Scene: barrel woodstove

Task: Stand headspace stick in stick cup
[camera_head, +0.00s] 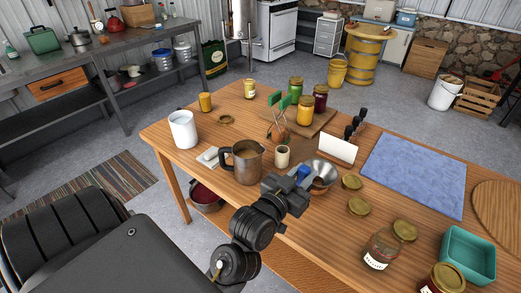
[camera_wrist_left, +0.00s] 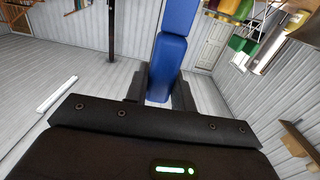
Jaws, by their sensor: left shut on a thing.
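My left gripper (camera_head: 299,181) is shut on a blue stick (camera_head: 303,171), which looks like the headspace stick. In the left wrist view the blue stick (camera_wrist_left: 169,65) stands between the two dark fingers (camera_wrist_left: 158,88) and reaches away from the palm. A small cream cup (camera_head: 282,157), likely the stick cup, stands upright on the table just left of the gripper. The blue stick is apart from this cup. The cup's inside is too small to make out. My right gripper is not in view.
On the wooden table, a steel bowl (camera_head: 322,174) is right beside and behind my gripper. A large metal pitcher (camera_head: 246,165) stands left of the cup. Loose lids (camera_head: 359,206) lie to the right.

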